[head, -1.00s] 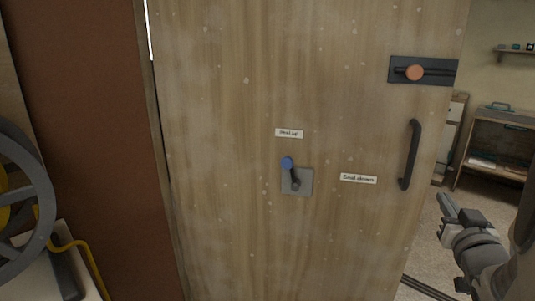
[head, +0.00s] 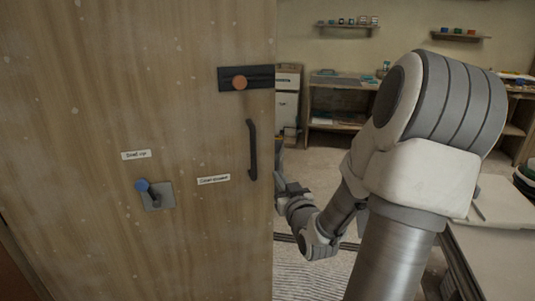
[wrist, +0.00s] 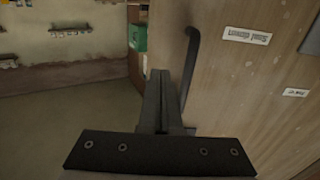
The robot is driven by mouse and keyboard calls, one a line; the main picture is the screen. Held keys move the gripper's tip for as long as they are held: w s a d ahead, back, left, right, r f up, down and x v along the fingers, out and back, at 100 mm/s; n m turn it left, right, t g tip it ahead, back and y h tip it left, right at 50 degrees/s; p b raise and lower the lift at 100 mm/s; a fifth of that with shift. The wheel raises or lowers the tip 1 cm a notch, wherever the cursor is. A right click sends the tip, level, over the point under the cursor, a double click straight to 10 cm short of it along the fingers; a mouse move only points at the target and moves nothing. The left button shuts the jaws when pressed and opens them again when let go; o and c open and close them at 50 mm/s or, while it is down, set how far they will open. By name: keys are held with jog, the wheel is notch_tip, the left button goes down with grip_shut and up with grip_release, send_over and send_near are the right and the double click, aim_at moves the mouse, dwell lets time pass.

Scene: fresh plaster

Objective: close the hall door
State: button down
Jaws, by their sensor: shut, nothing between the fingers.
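The hall door (head: 90,90) is a wooden panel filling the left of the head view; it stands open, with the room showing past its free edge. It bears a dark vertical pull handle (head: 252,150), a dark bolt with an orange knob (head: 239,82) and a small lever with a blue knob (head: 141,185). My gripper (head: 281,186) is just right of the door's free edge, slightly below the handle. In the wrist view my gripper (wrist: 160,76) is shut and empty. The handle (wrist: 190,60) is just right of the fingers there; contact cannot be told.
Two labels, one above the lever (head: 136,155) and one near the handle (head: 213,180), are on the door. A dark floor track (head: 286,238) runs beside the door's lower edge. A worktop (head: 495,215) stands at right. Shelving (head: 340,100) lines the back; open floor lies between.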

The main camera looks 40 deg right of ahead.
aim_at(267, 156)
jog(key=x, duration=0.9)
jog(key=shift+b, duration=0.35)
jog(key=shift+w, duration=0.1)
